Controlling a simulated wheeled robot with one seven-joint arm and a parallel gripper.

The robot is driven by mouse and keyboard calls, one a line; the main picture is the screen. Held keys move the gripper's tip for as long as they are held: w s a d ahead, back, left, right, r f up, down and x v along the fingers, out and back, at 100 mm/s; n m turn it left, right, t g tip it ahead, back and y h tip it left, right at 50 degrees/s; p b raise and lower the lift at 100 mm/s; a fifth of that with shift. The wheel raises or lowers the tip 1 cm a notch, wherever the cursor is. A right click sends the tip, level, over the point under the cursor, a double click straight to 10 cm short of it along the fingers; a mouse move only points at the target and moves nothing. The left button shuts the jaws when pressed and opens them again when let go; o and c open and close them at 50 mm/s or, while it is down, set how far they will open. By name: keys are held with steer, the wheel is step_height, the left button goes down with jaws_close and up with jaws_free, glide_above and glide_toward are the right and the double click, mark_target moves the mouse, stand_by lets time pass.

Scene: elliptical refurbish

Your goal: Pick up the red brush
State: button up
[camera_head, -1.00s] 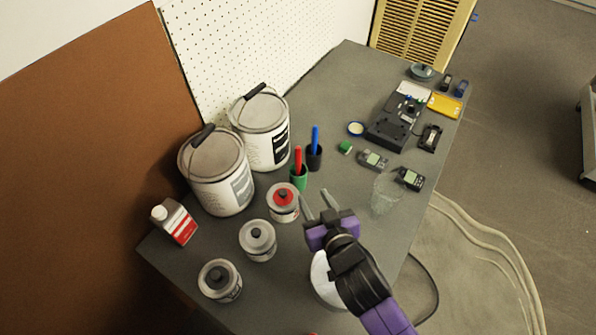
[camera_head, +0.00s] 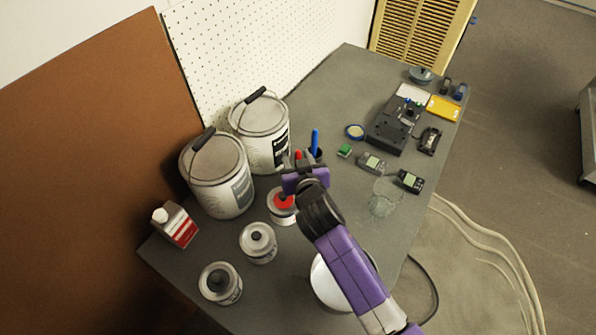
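The red brush (camera_head: 298,155) stands upright in a cup beside the blue brush (camera_head: 315,139). Only the upper end of its red handle shows; my gripper hides the rest and the green cup. My gripper (camera_head: 299,158) is at the red brush, with its fingers spread and the red handle showing between them. I cannot tell whether a finger touches the handle. The blue brush stands in a dark cup (camera_head: 318,154) just to the right, partly covered by my gripper.
Two large paint buckets (camera_head: 222,175) (camera_head: 262,130) stand close on the left. A small can with a red lid (camera_head: 281,207) sits just below my gripper. A clear glass (camera_head: 384,195) and handheld meters (camera_head: 372,163) are to the right. A pegboard wall (camera_head: 245,55) rises behind.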

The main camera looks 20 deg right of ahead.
steer(key=shift+w+d+f, duration=0.15)
steer(key=shift+w+f, duration=0.15)
steer(key=shift+w, duration=0.3)
steer(key=shift+c, duration=0.2)
jaws_close()
